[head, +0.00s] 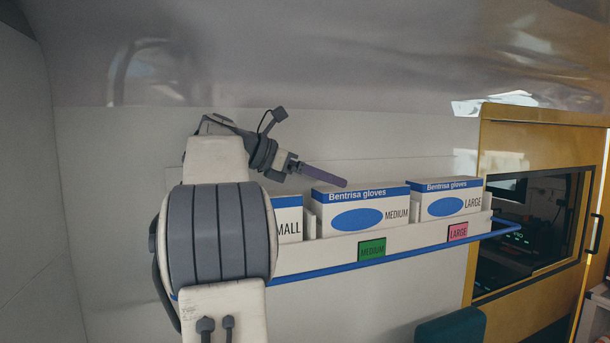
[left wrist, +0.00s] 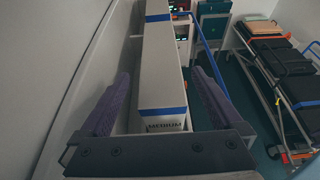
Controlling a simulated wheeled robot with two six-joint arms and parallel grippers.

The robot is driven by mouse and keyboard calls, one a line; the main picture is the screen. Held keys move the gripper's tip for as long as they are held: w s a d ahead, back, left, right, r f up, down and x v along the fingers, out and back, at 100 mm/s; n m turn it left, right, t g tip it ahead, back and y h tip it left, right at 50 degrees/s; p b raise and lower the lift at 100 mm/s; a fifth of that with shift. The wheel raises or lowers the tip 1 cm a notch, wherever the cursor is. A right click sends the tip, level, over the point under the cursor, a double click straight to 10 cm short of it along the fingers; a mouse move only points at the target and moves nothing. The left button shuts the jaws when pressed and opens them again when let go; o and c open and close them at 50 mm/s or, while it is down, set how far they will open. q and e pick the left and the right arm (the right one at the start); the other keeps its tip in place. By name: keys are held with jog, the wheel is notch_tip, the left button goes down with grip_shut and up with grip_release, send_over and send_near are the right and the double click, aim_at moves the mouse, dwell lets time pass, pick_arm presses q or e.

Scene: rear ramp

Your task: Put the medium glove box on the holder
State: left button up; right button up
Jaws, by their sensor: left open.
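The medium glove box (head: 357,210), white with blue bands and a blue oval, stands upright in the white holder (head: 330,250) above the green MEDIUM label (head: 371,250). Its lower part is hidden behind the holder's front. My left gripper (head: 325,175) is just above the box's top left in the head view. In the left wrist view the gripper (left wrist: 160,100) is open, with purple fingers on either side of the white box (left wrist: 160,75), and a gap shows on each side. My right gripper is not in view.
A large glove box (head: 447,199) stands to the right above a pink LARGE label (head: 457,231). A small box (head: 289,218) is at the left, partly behind my arm. A blue rail (head: 400,256) runs along the holder's front. A yellow-framed window (head: 535,225) is at the right.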

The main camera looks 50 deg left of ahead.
pick_arm(q)
jog(key=v, duration=0.5)
jog(key=shift+s+a+r, duration=0.15)
jog(key=shift+s+a, duration=0.05)
jog(key=shift+s, duration=0.1)
